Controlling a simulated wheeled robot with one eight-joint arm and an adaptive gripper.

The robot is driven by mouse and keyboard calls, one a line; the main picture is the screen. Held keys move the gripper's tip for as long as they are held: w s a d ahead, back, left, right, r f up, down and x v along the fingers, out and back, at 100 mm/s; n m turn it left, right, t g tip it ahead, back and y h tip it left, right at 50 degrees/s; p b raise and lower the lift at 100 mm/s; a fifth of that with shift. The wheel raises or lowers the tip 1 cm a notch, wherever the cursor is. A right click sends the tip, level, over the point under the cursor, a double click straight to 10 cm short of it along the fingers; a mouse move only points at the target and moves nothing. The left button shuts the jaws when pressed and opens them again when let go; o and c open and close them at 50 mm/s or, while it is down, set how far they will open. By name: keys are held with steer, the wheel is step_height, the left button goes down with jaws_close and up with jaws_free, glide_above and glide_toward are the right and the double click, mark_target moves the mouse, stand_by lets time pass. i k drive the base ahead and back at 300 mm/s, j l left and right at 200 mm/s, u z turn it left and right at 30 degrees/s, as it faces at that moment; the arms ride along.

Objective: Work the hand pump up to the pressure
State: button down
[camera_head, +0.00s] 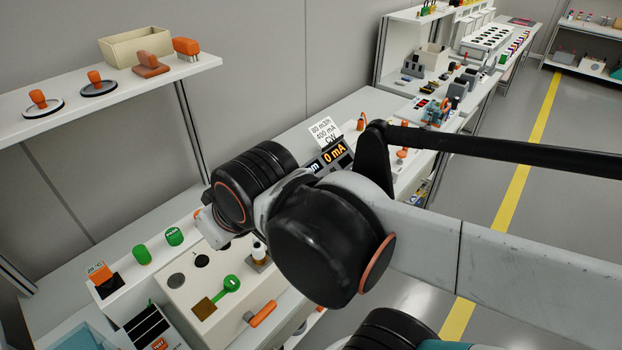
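My arm crosses the view from the right and hides much of the bench middle. Its far end, where a pale part of my gripper (212,228) shows, is above the back of a beige box (178,292). The fingertips are not clear, so I cannot tell whether it is open or shut. An orange-handled lever (262,314) lies at the front right of the beige box, apart from my gripper. I cannot tell for certain whether it is the hand pump. No pressure gauge is readable.
The box also bears a green handle (230,285) and dark round knobs. Green caps (173,236) stand behind it. A display reading 0 mA (334,154) sits beyond my arm, under a white card (325,132). An upper shelf (120,92) overhangs the left bench. The floor at right is clear.

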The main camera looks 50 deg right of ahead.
mark_target(400, 154)
steer(key=z, duration=2.1)
